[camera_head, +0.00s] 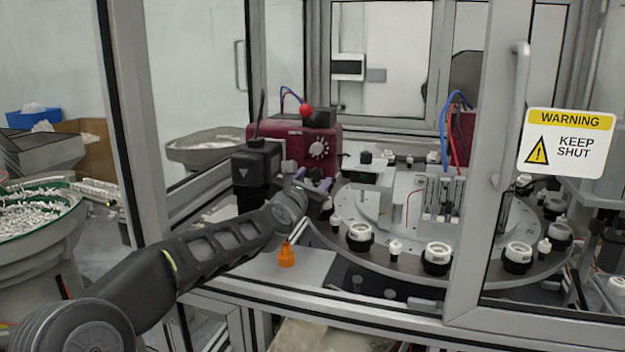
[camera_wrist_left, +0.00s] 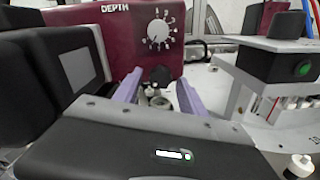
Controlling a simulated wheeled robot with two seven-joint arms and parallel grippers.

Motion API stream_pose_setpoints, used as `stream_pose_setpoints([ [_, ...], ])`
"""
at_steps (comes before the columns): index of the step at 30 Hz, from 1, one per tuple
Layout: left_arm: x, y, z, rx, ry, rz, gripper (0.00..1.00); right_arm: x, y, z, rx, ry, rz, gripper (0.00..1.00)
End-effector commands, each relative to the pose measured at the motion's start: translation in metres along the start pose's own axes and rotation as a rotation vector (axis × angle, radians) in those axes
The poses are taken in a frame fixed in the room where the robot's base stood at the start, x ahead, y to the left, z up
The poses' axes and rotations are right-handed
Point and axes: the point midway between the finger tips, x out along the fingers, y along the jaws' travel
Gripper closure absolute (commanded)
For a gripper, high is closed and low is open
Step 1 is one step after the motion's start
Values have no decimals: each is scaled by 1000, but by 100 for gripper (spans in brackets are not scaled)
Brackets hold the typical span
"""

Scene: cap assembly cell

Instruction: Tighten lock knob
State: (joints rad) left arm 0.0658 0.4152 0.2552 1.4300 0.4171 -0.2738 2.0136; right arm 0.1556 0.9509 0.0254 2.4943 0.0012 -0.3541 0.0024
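The maroon unit (camera_head: 290,143) stands beside the rotary table and carries a white dial (camera_head: 318,149). In the left wrist view the unit (camera_wrist_left: 118,38) is marked DEPTH beside its dial (camera_wrist_left: 158,31). A small black knob (camera_wrist_left: 160,76) shows below the dial and is probably the lock knob. My left gripper (camera_head: 313,181) is in front of the unit. In the wrist view its lavender fingers (camera_wrist_left: 160,92) are apart, with the black knob seen between them. I see no contact, and the exact distance is unclear. My right gripper is not in view.
A black box (camera_head: 256,165) stands left of the unit. The rotary table (camera_head: 390,262) with several white-and-black cap parts lies to the right. An orange cone-shaped part (camera_head: 287,255) sits on the front plate. The framed door (camera_head: 480,180) with a warning sign stands at the right.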

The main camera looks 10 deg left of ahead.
Motion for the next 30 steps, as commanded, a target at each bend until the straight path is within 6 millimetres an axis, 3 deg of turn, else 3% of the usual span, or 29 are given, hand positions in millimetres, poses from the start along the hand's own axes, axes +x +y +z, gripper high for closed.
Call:
stream_pose_setpoints([
  [17,0,0,0,0,0,0,100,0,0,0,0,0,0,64],
  [30,0,0,0,28,0,-1,100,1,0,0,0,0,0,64],
])
